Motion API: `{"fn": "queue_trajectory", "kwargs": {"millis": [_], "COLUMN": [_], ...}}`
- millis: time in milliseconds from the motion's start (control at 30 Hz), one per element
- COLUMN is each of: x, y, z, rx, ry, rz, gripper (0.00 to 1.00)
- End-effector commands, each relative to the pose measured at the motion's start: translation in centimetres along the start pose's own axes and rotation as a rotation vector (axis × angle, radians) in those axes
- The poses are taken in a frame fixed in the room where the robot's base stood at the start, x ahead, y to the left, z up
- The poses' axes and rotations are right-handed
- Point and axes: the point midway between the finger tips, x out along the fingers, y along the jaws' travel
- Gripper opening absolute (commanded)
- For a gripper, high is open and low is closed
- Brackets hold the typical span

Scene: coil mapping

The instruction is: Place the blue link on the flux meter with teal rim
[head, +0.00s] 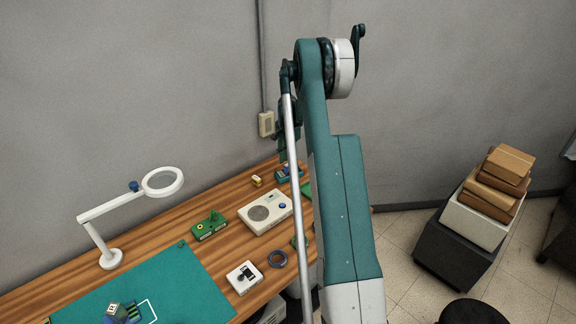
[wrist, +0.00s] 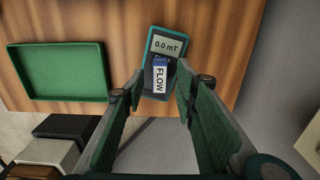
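The flux meter with teal rim (wrist: 156,108) lies near the table edge in the wrist view, its display reading "0.0 mT".
An empty green tray (wrist: 65,92) lies left of the meter in the wrist view. A magnifier lamp (head: 110,259) stands left by a teal mat (head: 196,288).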

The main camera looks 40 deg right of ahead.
Motion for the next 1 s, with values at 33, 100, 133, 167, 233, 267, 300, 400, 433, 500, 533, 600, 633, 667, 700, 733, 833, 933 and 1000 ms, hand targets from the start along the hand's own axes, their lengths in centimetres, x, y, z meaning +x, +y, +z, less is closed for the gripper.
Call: {"fn": "queue_trajectory", "kwargs": {"millis": [33, 100, 133, 167, 233, 267, 300, 400, 433, 500, 533, 600, 633, 667, 700, 733, 833, 933, 1000], "x": [-0.9, -2.0, -2.5, -3.0, -4.2, -4.7, -5.3, -6.6, -7.0, -7.7, -7.9, -8.3, -8.5, -8.6, -8.7, -8.7, -8.8, -8.8, -8.8], "y": [0.0, 0.0, 0.0, 0.0, 0.0, 0.0, 0.0, 0.0, 0.0, 0.0, 0.0, 0.0, 0.0, 0.0, 0.0, 0.0, 0.0, 0.0, 0.0], "z": [0.0, 0.0, 0.0, 0.0, 0.0, 0.0, 0.0, 0.0, 0.0, 0.0, 0.0, 0.0, 0.0, 0.0, 0.0, 0.0, 0.0, 0.0, 0.0], "rx": [0.0, 0.0, 0.0, 0.0, 0.0, 0.0, 0.0, 0.0, 0.0, 0.0, 0.0, 0.0, 0.0, 0.0, 0.0, 0.0, 0.0, 0.0, 0.0], "ry": [0.0, 0.0, 0.0, 0.0, 0.0, 0.0, 0.0, 0.0, 0.0, 0.0, 0.0, 0.0, 0.0, 0.0, 0.0, 0.0, 0.0, 0.0, 0.0], "rz": [0.0, 0.0, 0.0, 0.0, 0.0, 0.0, 0.0, 0.0, 0.0, 0.0, 0.0, 0.0, 0.0, 0.0, 0.0, 0.0, 0.0, 0.0, 0.0], "gripper": [0.29, 0.29, 0.29, 0.29, 0.29, 0.29, 0.29, 0.29, 0.29, 0.29, 0.29, 0.29, 0.29, 0.29, 0.29, 0.29, 0.29, 0.29, 0.29]}}
